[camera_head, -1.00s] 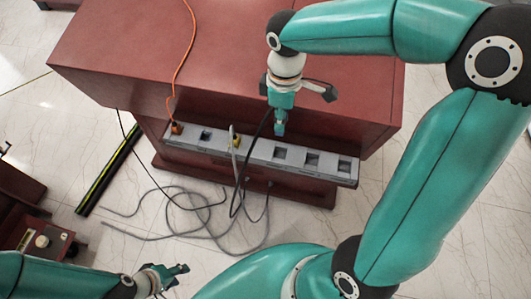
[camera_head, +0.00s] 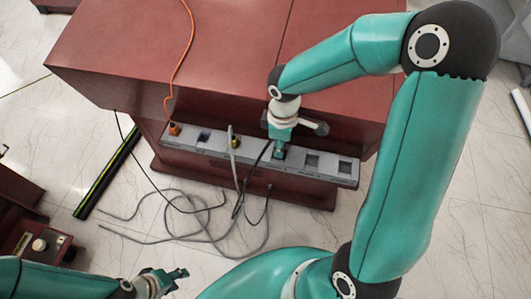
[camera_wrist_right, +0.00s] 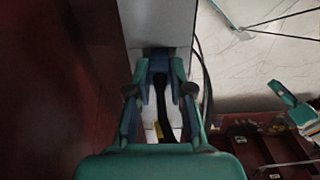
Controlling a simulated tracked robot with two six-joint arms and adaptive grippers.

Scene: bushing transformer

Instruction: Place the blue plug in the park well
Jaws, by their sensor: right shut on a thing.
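My right gripper (camera_head: 280,150) is shut on the blue plug and points down at the grey strip. In the right wrist view the blue plug (camera_wrist_right: 159,63) sits between the fingertips, with a black cable running back from it. In the head view the gripper largely hides the plug, at the square well left of the two empty wells on the right. I cannot tell how deep the plug sits, or which well is the park well. My left gripper (camera_head: 172,280) is low in the head view, away from the strip; its jaw opening is unclear.
The grey strip (camera_head: 210,147) runs along the red cabinet (camera_head: 225,60). It holds an orange plug (camera_head: 174,128) and a yellow plug (camera_head: 235,142). Open wells show at left (camera_head: 204,136) and right (camera_head: 312,161). Grey and black cables (camera_head: 190,228) loop over the floor.

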